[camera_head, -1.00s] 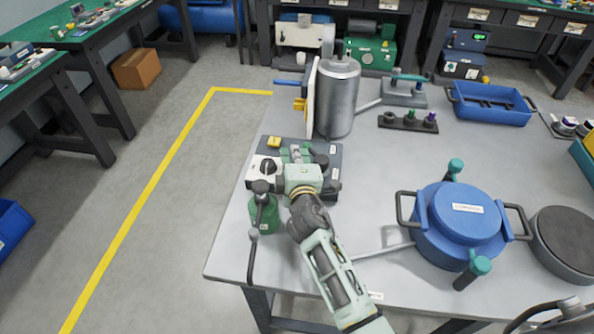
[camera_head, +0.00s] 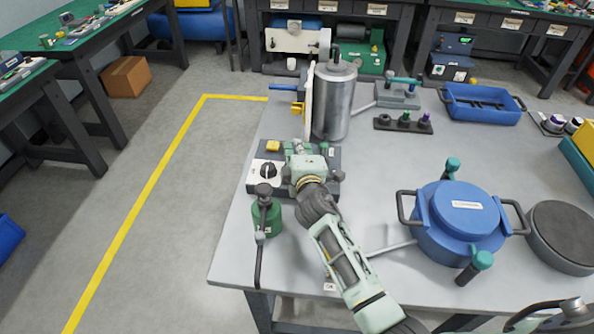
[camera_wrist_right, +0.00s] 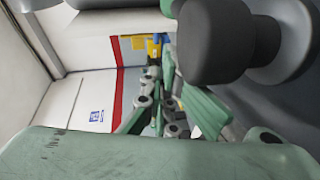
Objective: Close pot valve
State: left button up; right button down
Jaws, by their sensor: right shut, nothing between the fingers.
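My right gripper (camera_head: 299,150) is over the dark control block near the left edge of the table, fingers pointing toward the silver cylinder (camera_head: 334,105). It looks shut and empty. The block (camera_head: 259,153) carries a black knob on a white dial (camera_head: 268,170), just left of the gripper, with a clear gap. Dark fittings on the block's right side are partly hidden by the gripper. In the right wrist view a large dark rounded knob (camera_wrist_right: 212,45) is very close, and green finger parts (camera_wrist_right: 200,105) show behind it. I cannot tell which fitting is the pot valve.
A green canister with a black lever (camera_head: 265,217) stands just left of my right wrist. A blue lidded pot (camera_head: 458,222) with side handles and green-knobbed clamps stands to the right, beside a dark round plate (camera_head: 563,236). A blue tray (camera_head: 485,113) is behind.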

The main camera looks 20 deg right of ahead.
jog(key=shift+w+d+r, duration=0.1)
jog(key=shift+d+r, duration=0.1)
jog(key=shift+d, duration=0.7)
jog(key=shift+s+a+f, duration=0.1)
jog(key=shift+s+f, duration=0.05)
jog(key=shift+s, duration=0.2)
jog(key=s+a+r+n+g+y+p, duration=0.2)
jog(key=s+n+y, duration=0.5)
jog(key=s, duration=1.4)
jog(key=shift+m+t+y, duration=0.4)
jog(key=shift+m+y, duration=0.1)
jog(key=shift+y, duration=0.2)
jog(key=p+x, duration=0.1)
jog(key=x, duration=0.2)
jog(key=d+p+x, duration=0.1)
jog(key=x, duration=0.3)
jog(key=w+d+x, duration=0.1)
jog(key=x, duration=0.3)
jog(key=shift+w+p, duration=0.15)
jog(key=shift+p, duration=0.25)
jog(key=shift+w+d+f, duration=0.2)
jog(key=shift+w+d, duration=0.05)
jog(key=shift+w, duration=0.25)
